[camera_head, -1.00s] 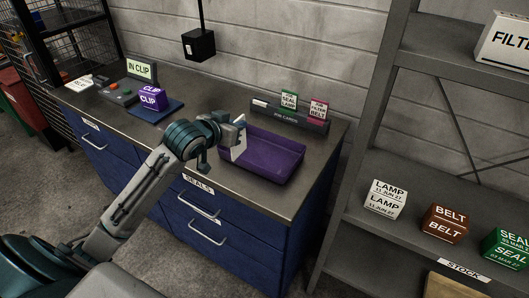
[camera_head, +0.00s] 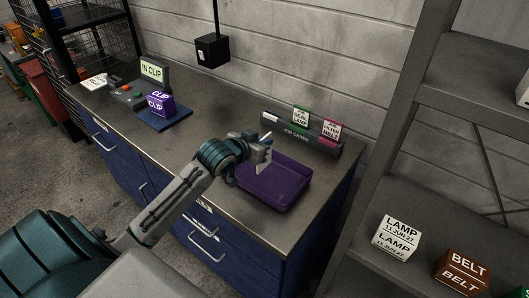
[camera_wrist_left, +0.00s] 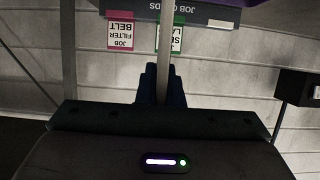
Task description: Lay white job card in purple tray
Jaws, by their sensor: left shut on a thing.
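My left gripper (camera_head: 262,150) is shut on the white job card (camera_head: 265,161). The card hangs upright above the left back part of the purple tray (camera_head: 285,206), partly hidden by the gripper. In the left wrist view the card (camera_wrist_left: 166,45) shows edge-on as a thin pale strip between the dark fingers (camera_wrist_left: 163,85). The tray lies on the bench top near its right end, and its visible floor looks empty. My right gripper is not in view.
The job-card rack (camera_head: 296,135) with a green-topped card (camera_head: 300,117) and a red-topped card (camera_head: 331,130) stands behind the tray. A purple clip box (camera_head: 161,105) sits on a blue mat further left. The bench between is clear. A shelf with boxes (camera_head: 397,238) stands right.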

